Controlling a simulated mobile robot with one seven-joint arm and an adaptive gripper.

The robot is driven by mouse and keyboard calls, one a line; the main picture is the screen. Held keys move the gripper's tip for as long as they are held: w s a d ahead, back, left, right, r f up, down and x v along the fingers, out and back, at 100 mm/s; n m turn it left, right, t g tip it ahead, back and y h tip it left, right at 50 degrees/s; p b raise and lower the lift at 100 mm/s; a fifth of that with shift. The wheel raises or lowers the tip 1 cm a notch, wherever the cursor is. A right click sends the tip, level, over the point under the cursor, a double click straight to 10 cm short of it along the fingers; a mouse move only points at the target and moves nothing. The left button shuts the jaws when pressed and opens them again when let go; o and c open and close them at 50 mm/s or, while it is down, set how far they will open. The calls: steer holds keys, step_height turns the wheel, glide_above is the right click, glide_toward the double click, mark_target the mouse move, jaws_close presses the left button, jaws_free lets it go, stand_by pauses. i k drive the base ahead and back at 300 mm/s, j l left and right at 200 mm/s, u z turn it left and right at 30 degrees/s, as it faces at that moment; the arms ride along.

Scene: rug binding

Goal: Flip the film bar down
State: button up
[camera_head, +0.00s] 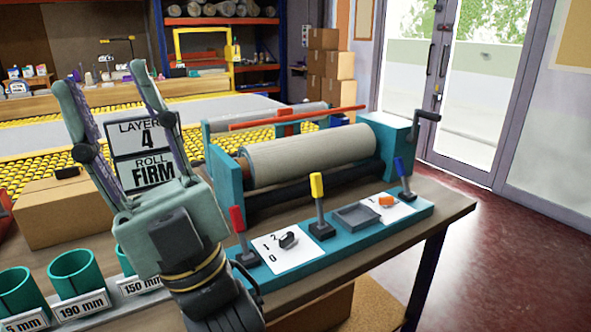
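A long orange-red bar (297,118), which looks like the film bar, runs across the top of the teal rolling machine (229,185), raised above and behind the beige roll (310,155). A short red block sits on the bar's middle. My gripper (104,62) is at the left with its two fingers pointing up and spread wide apart. It is empty and appears well left of the bar, nearer the camera. A sign (140,138) reading "LAYER 4 ROLL FIRM" shows between the fingers. My gripper's body and wrist hide part of the bench left of the machine.
A teal control panel in front carries red (237,218), yellow (316,186) and blue (399,167) levers, knobs and a grey tray (357,216). A black crank (426,118) rises at the machine's right end. Teal rings (76,271) and a cardboard box (62,212) stand left.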

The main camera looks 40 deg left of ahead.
mark_target(398, 161)
steer(key=i+z, duration=0.1)
steer(key=z, duration=0.55)
steer(key=i, duration=2.9)
steer(key=i+l, duration=0.1)
steer(key=i, duration=0.15)
steer(key=u, duration=1.25)
